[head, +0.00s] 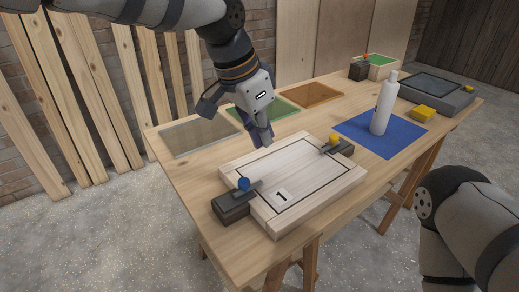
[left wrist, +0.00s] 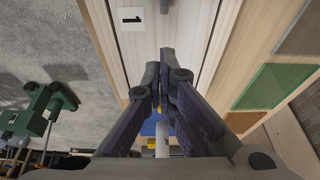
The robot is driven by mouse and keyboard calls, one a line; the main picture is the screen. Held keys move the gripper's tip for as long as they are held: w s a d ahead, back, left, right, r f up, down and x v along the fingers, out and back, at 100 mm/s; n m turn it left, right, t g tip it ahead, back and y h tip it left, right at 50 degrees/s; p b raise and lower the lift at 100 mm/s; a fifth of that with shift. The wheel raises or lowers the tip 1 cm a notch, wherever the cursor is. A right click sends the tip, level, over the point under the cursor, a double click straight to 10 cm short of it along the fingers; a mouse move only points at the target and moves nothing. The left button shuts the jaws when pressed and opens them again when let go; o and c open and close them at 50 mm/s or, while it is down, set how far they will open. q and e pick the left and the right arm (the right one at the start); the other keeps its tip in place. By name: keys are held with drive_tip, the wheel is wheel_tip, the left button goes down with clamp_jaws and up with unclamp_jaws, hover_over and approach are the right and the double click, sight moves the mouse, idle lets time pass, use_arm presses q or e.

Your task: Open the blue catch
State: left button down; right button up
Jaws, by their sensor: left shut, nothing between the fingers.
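The blue catch (head: 244,184) has a round blue knob on a dark block (head: 231,208) at the near left corner of a pale wooden board (head: 312,186). Its dark lever reaches over the board's edge. A similar yellow-knobbed catch (head: 335,139) sits at the board's far right corner. My left gripper (head: 263,140) hangs over the board's far left edge, shut and empty, apart from the blue catch. In the left wrist view its closed fingers (left wrist: 166,62) point toward the board; the blue catch is not seen there. My right arm shows at the right, its gripper out of frame.
A white bottle (head: 385,105) stands on a blue mat (head: 352,125) to the right. A yellow block (head: 425,113) and grey case (head: 437,91) lie farther right. Grey, green (head: 283,108) and orange panels line the back. Free tabletop borders the board.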

use_arm(q)
hover_over(258, 186)
drive_tip(key=w+d, duration=0.2)
drive_tip(key=d, duration=0.1)
wheel_tip(258, 186, down, 8)
drive_tip(key=shift+w+r+b, duration=0.1)
drive_tip(key=shift+r+b, duration=0.05)
drive_tip(key=shift+b, duration=0.2)
drive_tip(key=shift+a+f, duration=0.1)
drive_tip(key=shift+f, duration=0.1)
drive_tip(key=shift+s+a+r+p, duration=0.2)
drive_tip(key=shift+s+a+p, duration=0.2)
drive_tip(key=shift+a, duration=0.15)
drive_tip(key=shift+s+a+r+p, duration=0.15)
drive_tip(key=shift+s+a+p, duration=0.2)
drive_tip(key=shift+a, duration=0.15)
drive_tip(key=shift+s+a+f, duration=0.2)
drive_tip(key=shift+s+a, duration=0.1)
drive_tip(key=shift+a, duration=0.05)
drive_tip(key=shift+f, duration=0.15)
use_arm(e)
drive_tip(key=shift+w+r, duration=0.45)
drive_tip(key=shift+w, duration=0.05)
